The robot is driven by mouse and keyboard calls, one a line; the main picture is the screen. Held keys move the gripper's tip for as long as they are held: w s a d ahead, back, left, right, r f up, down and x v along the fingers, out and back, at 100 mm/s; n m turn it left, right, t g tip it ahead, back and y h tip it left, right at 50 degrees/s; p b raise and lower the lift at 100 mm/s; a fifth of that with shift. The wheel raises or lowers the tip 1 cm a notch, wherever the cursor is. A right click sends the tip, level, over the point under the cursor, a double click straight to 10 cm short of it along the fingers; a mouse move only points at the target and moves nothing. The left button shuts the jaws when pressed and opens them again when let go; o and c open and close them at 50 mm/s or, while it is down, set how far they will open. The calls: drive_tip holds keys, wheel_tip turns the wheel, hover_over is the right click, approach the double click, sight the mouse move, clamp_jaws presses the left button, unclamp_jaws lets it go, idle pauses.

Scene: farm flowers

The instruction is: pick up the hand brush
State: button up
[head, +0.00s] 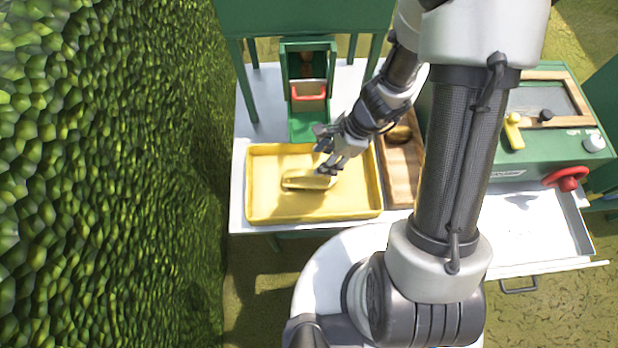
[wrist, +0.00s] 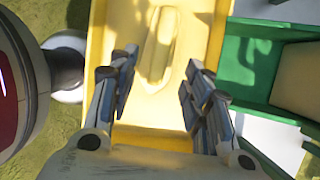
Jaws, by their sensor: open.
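The hand brush (head: 308,181) looks like a long yellowish piece lying in the yellow tray (head: 262,207). In the wrist view the brush (wrist: 159,45) lies lengthwise ahead of the fingertips, on the yellow tray floor (wrist: 205,40). My gripper (head: 328,160) is over the tray, just above the brush's right part. It also shows in the wrist view (wrist: 160,75), with its fingers spread wide and nothing between them. The brush appears apart from the fingers. In the head view the gripper covers a little of the brush's upper right edge.
A green stand with a red part (head: 309,90) is behind the tray. A wooden board (head: 402,178) with a round brown object (head: 399,134) lies right of it. A green box with a red knob (head: 566,178) stands further right. A hedge (head: 120,180) fills the left.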

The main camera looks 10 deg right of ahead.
sight(311, 172)
drive_tip(key=b+x, duration=0.5)
drive_tip(key=x, duration=0.6)
drive_tip(key=shift+w+b, duration=0.1)
drive_tip(key=shift+b, duration=0.2)
drive_tip(key=shift+r, duration=0.1)
clamp_jaws()
